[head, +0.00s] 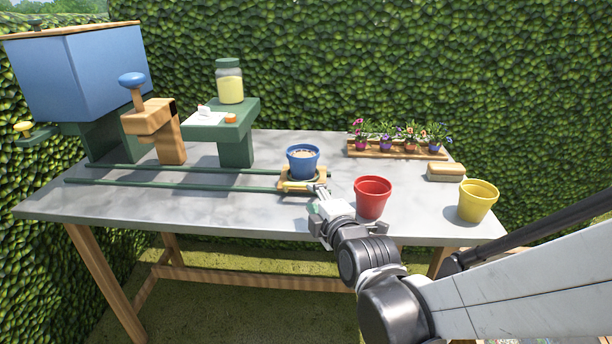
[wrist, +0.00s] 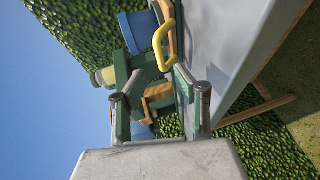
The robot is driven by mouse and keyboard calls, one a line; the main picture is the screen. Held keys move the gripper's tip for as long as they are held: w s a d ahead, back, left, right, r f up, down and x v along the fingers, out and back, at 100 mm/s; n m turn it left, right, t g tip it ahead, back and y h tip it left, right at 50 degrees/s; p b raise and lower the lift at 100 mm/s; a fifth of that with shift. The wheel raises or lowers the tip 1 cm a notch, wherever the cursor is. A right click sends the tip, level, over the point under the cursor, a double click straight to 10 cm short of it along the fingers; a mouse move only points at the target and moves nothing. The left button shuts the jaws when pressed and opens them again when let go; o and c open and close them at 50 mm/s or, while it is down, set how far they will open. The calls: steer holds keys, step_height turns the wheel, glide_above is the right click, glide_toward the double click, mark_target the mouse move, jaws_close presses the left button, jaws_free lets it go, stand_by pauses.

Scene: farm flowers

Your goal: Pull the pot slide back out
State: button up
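The pot slide (head: 290,188) is a wooden carriage at the right end of two green rails (head: 180,184). A blue pot (head: 303,161) with pale contents stands upright on it. The slide's yellow handle (wrist: 159,46) shows in the wrist view, just beyond the fingertips. My gripper (head: 318,192) is at the slide's right front side in the head view and partly hides it. In the wrist view my gripper (wrist: 158,88) has its fingers wide apart with nothing held between them. I cannot tell whether a finger touches the handle.
A red pot (head: 372,200) stands close right of my gripper. A yellow pot (head: 477,202), a sponge-like block (head: 446,173) and a rack of flowers (head: 398,148) are further right. A green stand (head: 238,135) with a jar (head: 229,84) and a wooden blue-knobbed post (head: 160,125) rise by the rails.

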steer(key=shift+v, duration=1.45)
steer(key=s+d+f+m+g+h, duration=0.2)
steer(key=s+d+m+g+h, duration=0.45)
steer(key=s+d+m, duration=1.25)
step_height(320, 180, up, 13)
steer(key=a+m+g+y+p, duration=0.1)
steer(key=a+p, duration=0.1)
steer(key=p, duration=1.1)
steer(key=shift+s+a+r+m+y+p, duration=0.2)
steer(key=shift+s+a+m+y+p, duration=0.05)
steer(key=shift+s+m+y+p, duration=0.1)
